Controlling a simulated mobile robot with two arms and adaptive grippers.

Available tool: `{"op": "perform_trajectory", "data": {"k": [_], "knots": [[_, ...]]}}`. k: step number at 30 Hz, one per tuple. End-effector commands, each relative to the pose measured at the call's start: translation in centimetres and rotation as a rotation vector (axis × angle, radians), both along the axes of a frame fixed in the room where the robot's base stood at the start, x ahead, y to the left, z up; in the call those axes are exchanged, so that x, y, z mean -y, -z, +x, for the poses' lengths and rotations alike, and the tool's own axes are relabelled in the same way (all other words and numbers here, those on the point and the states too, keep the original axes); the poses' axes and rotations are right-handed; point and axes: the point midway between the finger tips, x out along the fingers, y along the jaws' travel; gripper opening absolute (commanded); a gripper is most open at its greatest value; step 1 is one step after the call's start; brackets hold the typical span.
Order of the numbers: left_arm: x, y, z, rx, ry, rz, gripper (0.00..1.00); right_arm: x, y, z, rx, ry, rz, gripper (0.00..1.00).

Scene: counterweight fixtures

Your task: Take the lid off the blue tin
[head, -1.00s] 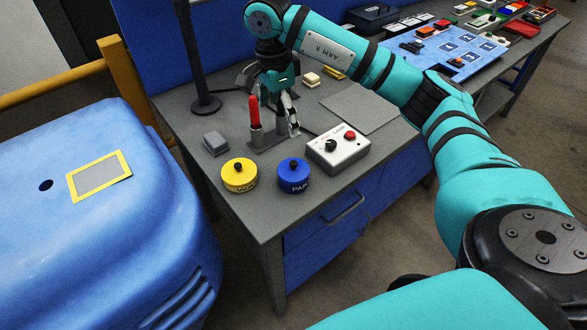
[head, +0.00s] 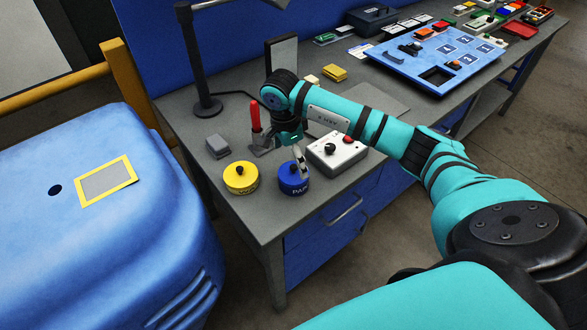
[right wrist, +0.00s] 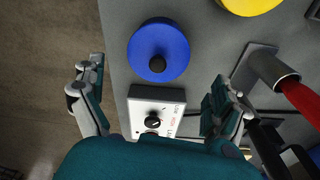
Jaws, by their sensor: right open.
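The blue tin (head: 293,184) stands upright near the front edge of the grey bench, with its blue lid on and a dark knob on top. In the right wrist view the lid (right wrist: 170,38) and its black knob (right wrist: 157,64) show from above. My right gripper (head: 286,158) is open and empty, above and slightly behind the tin. Its fingers (right wrist: 157,80) are spread wide, with the tin ahead between their lines and not touched. In the head view the gripper hides part of the tin's top. My left gripper is not in view.
A yellow tin (head: 240,178) stands left of the blue one. A white control box (head: 338,158) with a black knob and red button is close on the right. A red-handled tool (head: 256,117) stands upright behind, near a lamp (head: 207,104). The bench front is clear.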

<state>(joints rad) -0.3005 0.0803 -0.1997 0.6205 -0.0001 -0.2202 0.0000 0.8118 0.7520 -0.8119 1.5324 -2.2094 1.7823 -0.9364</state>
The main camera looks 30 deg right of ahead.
Motion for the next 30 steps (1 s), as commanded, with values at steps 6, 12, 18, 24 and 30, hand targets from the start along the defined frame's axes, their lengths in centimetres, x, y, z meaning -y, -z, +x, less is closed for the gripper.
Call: {"op": "perform_trajectory", "data": {"k": [6,12,18,24,30], "knots": [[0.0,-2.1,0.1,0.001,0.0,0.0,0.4,0.1,2.9,-0.4,-0.004,0.001,0.002,1.0],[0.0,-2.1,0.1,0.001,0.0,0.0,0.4,0.2,3.8,-0.3,-0.001,-0.001,0.001,1.0],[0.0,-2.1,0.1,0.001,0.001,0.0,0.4,0.2,3.8,-0.3,-0.001,-0.001,0.001,0.9],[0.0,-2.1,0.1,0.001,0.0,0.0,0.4,0.2,3.8,-0.3,-0.001,-0.001,0.001,0.63],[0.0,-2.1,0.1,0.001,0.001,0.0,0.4,0.2,3.8,-0.4,-0.002,-0.001,0.0,0.37]]}}
